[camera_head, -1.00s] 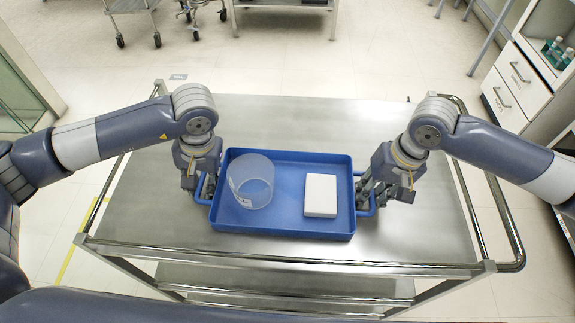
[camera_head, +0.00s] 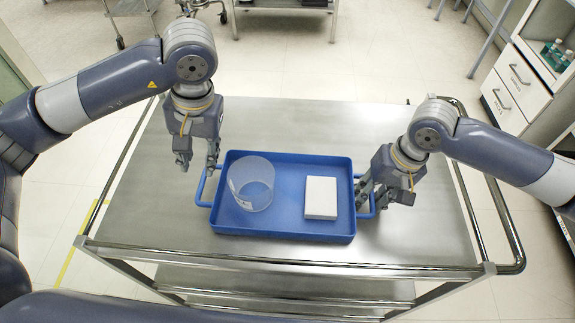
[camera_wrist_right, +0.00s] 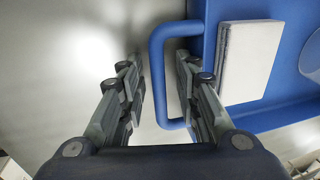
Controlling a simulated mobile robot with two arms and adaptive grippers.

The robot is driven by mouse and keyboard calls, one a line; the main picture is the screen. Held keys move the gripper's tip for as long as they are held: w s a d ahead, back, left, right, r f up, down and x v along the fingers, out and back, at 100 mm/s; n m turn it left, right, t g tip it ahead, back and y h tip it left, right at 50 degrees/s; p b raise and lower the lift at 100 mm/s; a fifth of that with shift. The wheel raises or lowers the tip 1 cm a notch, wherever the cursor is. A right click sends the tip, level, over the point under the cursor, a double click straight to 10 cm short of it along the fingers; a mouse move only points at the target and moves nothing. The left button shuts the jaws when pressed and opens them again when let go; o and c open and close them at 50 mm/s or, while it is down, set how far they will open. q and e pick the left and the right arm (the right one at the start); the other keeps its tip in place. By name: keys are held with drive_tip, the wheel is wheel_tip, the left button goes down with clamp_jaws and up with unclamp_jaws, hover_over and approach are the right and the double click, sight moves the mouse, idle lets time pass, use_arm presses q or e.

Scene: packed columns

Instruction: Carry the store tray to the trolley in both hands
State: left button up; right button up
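The blue store tray (camera_head: 285,233) sits on the steel trolley top (camera_head: 300,122). It holds a clear round container (camera_head: 251,183) at left and a white box (camera_head: 320,197) at right. My left gripper (camera_head: 198,167) is open and empty, above and behind the tray's left handle (camera_head: 201,189), apart from it. My right gripper (camera_head: 369,198) is at the tray's right handle. In the right wrist view, its fingers (camera_wrist_right: 157,68) are spread on either side of the blue handle bar (camera_wrist_right: 157,95), with gaps visible.
The trolley has side rails (camera_head: 505,223) and lower shelves. Its top is clear behind the tray and to both sides. A drawer cabinet (camera_head: 520,85) stands at the right, and another wheeled cart (camera_head: 285,8) stands at the back.

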drive_tip(key=shift+r, duration=0.35)
use_arm(q)
drive_tip(key=shift+r, duration=0.45)
use_arm(e)
wheel_tip(320, 180, up, 11)
drive_tip(key=d, duration=0.2)
drive_tip(key=shift+d, duration=0.2)
